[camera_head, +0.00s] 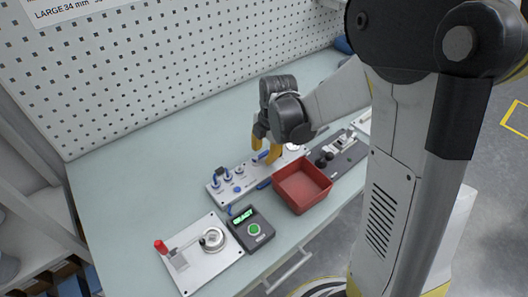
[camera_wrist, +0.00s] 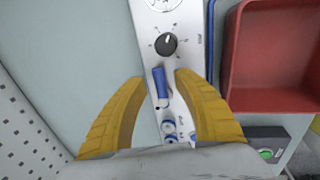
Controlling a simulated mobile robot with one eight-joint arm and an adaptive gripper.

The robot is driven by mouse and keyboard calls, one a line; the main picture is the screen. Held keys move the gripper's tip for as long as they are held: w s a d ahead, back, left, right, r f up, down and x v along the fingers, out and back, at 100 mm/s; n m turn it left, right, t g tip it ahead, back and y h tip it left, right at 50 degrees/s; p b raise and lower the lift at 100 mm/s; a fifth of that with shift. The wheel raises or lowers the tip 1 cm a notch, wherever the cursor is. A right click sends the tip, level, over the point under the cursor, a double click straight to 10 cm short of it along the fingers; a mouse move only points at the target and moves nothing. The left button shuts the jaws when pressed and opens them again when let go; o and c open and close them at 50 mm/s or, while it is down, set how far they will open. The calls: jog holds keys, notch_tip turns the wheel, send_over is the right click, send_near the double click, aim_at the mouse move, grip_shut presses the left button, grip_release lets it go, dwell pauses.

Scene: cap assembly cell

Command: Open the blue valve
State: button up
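The blue valve handle (camera_wrist: 161,86) is a short blue lever on a pale panel (camera_wrist: 150,22). In the wrist view it points roughly along the panel's length. My gripper (camera_wrist: 161,77) has its two yellow fingers apart, one on each side of the handle, with visible gaps. In the head view my gripper (camera_head: 266,150) is over the panel (camera_head: 216,193), and a bit of blue (camera_head: 262,156) shows between its fingers. I cannot tell how far the fingertips are above the panel. The valve's base is partly hidden.
A black knob (camera_wrist: 166,44) sits beyond the handle, with blue-topped fittings (camera_wrist: 170,131) on the near side. A red bin (camera_head: 302,188) stands close beside the panel. A READY box (camera_head: 250,228), a red-knobbed lever plate (camera_head: 200,262) and a dark clamp fixture (camera_head: 345,160) lie nearby.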

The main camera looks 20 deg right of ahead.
notch_tip(320, 180, up, 12)
jog(key=s, duration=0.2)
jog(key=shift+d, duration=0.4)
jog(key=shift+s, duration=0.2)
jog(key=s+a+r+m+t, duration=0.1)
jog(key=s+m+t, duration=0.1)
jog(key=s+m, duration=0.5)
jog(key=s+a+r+m+t, duration=0.1)
jog(key=s+m, duration=0.6)
jog(key=m, duration=0.7)
jog(key=shift+a+r+m+t+h, duration=0.35)
jog(key=shift+r+m+t+h, duration=0.1)
jog(key=shift+t, duration=0.65)
